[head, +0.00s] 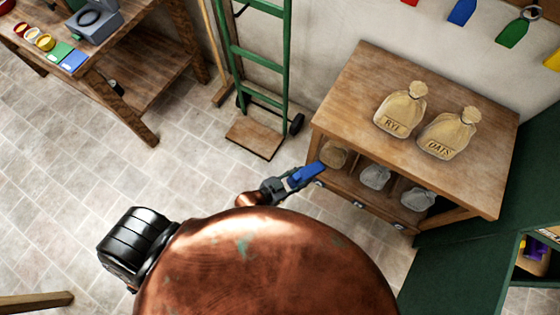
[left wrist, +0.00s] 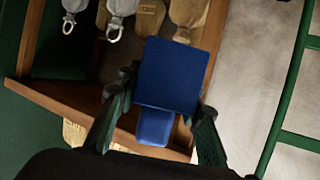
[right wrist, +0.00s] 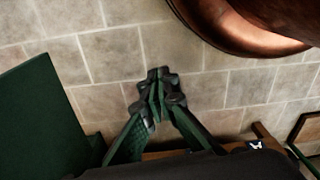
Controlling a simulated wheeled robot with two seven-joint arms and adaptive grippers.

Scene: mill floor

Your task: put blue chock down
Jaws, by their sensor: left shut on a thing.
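The blue chock (head: 306,176) is held in my left gripper (head: 288,186), in front of the left end of a wooden bench. In the left wrist view the chock (left wrist: 168,76) sits between the two dark fingers (left wrist: 163,118), with a darker broad face and a lighter lower face. It appears raised in front of the bench's lower shelf; I cannot tell whether it touches anything. My right gripper shows only in the right wrist view (right wrist: 158,92); its fingertips are together with nothing seen between them, above the tiled floor.
The wooden bench (head: 455,88) carries a rye sack (head: 402,110) and an oats sack (head: 448,133). Its lower shelf holds a brown sack (head: 334,154) and grey sacks (head: 375,177). A green hand truck (head: 262,55) stands against the wall. Tiled floor (head: 130,185) is open at left.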

